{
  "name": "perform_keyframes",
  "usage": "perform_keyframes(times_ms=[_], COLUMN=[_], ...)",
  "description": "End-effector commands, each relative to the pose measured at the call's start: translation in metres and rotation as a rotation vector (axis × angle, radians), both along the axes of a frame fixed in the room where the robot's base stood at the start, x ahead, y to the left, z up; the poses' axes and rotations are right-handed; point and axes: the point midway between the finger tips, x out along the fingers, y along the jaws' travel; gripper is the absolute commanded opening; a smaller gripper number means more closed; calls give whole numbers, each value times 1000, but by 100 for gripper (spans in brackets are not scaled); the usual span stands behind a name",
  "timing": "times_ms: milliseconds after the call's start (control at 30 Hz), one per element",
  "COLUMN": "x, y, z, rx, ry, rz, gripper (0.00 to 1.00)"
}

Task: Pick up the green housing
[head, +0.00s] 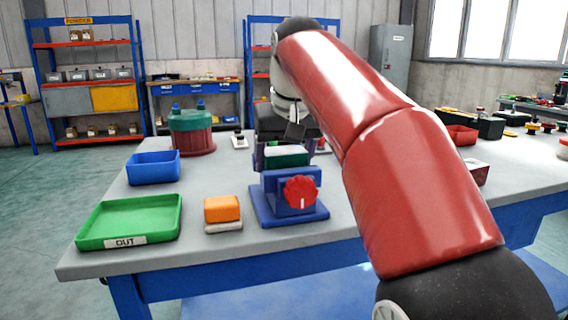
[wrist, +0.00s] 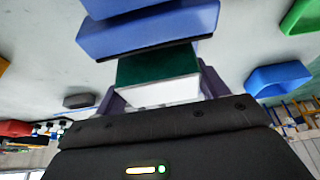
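In the wrist view the green housing (wrist: 157,72) sits between the fingers of my gripper (wrist: 160,92), with one finger on each side. The fingers lie close along its sides, but I cannot tell whether they press on it. In the head view my gripper (head: 284,150) comes down from above, and the housing's underside is hidden.
An orange block with a white base (head: 222,210) lies left of the fixture. A green OUT tray (head: 128,222) and a blue bin (head: 153,168) stand further left. A green and red round part (head: 192,132) stands behind them. My red arm covers the table's right middle.

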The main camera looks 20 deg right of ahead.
Motion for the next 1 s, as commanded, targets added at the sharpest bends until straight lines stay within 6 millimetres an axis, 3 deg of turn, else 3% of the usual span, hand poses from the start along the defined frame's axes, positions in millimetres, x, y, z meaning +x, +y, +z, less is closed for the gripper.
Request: perform_keyframes(times_ms=[33, 267, 467, 667, 1000], x=[0, 0, 0, 0, 1], y=[0, 0, 0, 0, 1], z=[0, 1, 2, 16, 80], rx=[0, 0, 0, 0, 0], ry=[0, -2, -2, -3, -4], rz=[0, 0, 0, 1, 2], gripper=[65, 35, 35, 35, 35])
